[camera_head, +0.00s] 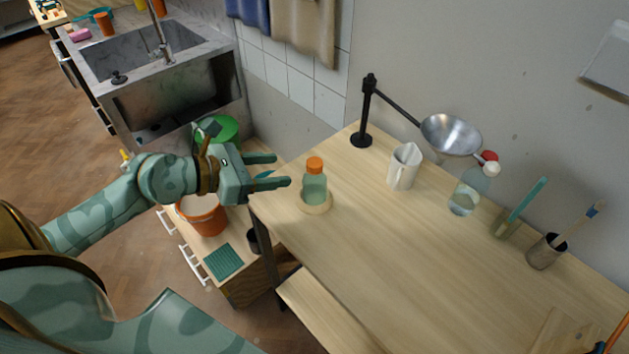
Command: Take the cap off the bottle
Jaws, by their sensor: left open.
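A small green-tinted bottle (314,189) stands upright in a round pale wooden holder (314,205) near the table's left edge. An orange cap (315,164) sits on top of it. My left gripper (284,170) is open and empty, its two fingers pointing right toward the bottle. The fingertips are just left of the bottle, around the height of its cap and shoulder, and look apart from it. I cannot tell the exact depth between them. My right gripper is not in view.
On the wooden table (420,260) stand a black stand with a metal bowl (451,134), a white pitcher (404,166), a clear bottle (465,195) and two brush holders. The table's middle is clear. Left of it are an orange bucket (203,215) and a sink (150,50).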

